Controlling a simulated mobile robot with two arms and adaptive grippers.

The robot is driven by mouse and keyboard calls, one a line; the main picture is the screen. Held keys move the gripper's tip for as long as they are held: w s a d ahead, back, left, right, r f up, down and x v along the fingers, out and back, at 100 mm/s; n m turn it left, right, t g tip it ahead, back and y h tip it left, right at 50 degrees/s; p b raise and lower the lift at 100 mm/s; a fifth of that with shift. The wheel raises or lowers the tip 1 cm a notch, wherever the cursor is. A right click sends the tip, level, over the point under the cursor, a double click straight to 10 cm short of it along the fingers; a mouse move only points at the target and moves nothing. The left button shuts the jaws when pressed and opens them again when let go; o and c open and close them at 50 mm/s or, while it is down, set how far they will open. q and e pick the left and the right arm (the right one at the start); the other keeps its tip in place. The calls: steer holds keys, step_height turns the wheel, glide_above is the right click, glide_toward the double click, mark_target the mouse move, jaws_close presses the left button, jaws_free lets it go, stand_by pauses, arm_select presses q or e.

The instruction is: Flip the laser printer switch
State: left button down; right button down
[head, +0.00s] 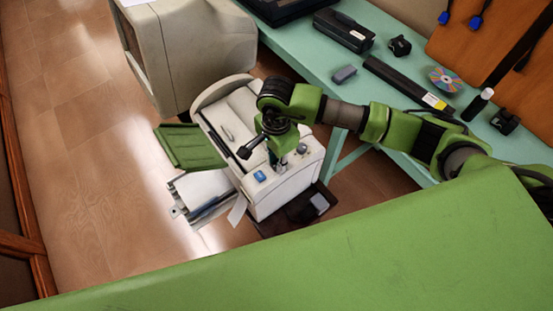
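The laser printer (269,199) is a white, boxy machine standing low on a dark base in the middle of the head view. A blue switch-like button (260,176) and a dark round knob (302,149) show on its front top panel. My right gripper (281,162) reaches in from the right and hangs over this panel, between the blue button and the knob. Its fingers are small and dark against the printer. I cannot tell whether they are open or touch the panel. My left gripper is not in view.
A beige monitor-like case (205,45) stands behind the printer. A green flap (190,147) and paper tray (203,190) stick out on its left. A teal table (385,85) at the right holds a black box, a disc and a bottle. The wooden floor at left is clear.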

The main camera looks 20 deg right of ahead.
steer(key=shift+w+d+f+g+y+b, duration=0.1)
steer(key=shift+d+f+g+y+b, duration=0.15)
steer(key=shift+y+b, duration=1.05)
steer(key=shift+w+d+f+g+y+b, duration=0.1)
steer(key=shift+d+g+y+b, duration=0.25)
steer(key=shift+b, duration=1.8)
steer(key=shift+r+y+b, duration=0.25)
steer(key=shift+y+b, duration=0.2)
steer(key=shift+b, duration=0.1)
steer(key=shift+a+r, duration=0.1)
steer(key=shift+r, duration=0.05)
steer(key=c, duration=1.8)
jaws_free()
steer(key=shift+c, duration=0.2)
steer(key=shift+r, duration=0.15)
steer(key=v, duration=1.2)
